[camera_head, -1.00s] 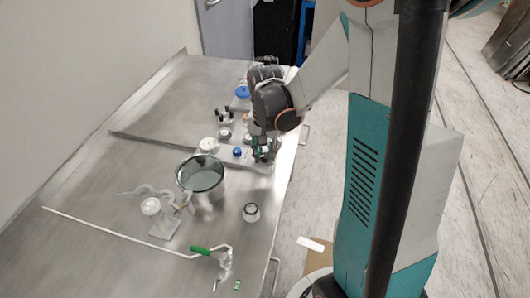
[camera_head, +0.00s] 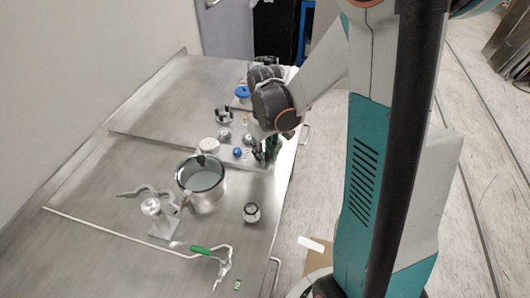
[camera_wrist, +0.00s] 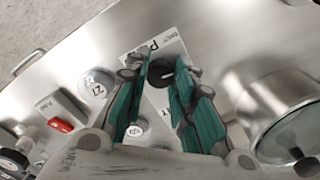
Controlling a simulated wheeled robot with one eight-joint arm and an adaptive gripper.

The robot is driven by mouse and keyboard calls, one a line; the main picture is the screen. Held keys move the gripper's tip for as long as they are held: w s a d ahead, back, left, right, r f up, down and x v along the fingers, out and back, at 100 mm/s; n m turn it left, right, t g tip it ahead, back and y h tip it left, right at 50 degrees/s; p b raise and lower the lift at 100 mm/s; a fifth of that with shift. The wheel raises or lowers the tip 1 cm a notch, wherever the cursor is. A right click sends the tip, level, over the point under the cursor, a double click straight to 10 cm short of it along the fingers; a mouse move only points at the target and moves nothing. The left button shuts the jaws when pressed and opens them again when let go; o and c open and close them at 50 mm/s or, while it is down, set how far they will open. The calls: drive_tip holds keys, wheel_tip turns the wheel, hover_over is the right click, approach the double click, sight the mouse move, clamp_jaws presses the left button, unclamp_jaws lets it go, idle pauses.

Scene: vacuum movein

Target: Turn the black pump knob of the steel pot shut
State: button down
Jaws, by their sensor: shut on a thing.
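The black knob (camera_wrist: 161,73) sits on a white labelled plate (camera_wrist: 168,42) in the wrist view. My gripper (camera_wrist: 164,66) has its two teal fingers on either side of the knob and is shut on it. In the head view my gripper (camera_head: 267,149) points down at the right edge of the bench, and the knob is hidden there. The steel pot (camera_head: 204,197), with a glassy top, stands nearer the camera, left of my gripper. Part of it shows at the right of the wrist view (camera_wrist: 274,95). I cannot tell how far the knob is turned.
A blue knob (camera_head: 237,152) and a white round part (camera_head: 209,145) are close left of my gripper. The far left bench is bare.

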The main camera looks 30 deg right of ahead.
drive_tip(key=shift+n, duration=0.7)
drive_tip(key=c, duration=1.3)
unclamp_jaws()
drive_tip(key=shift+c, duration=0.2)
wheel_tip(320, 180, up, 12)
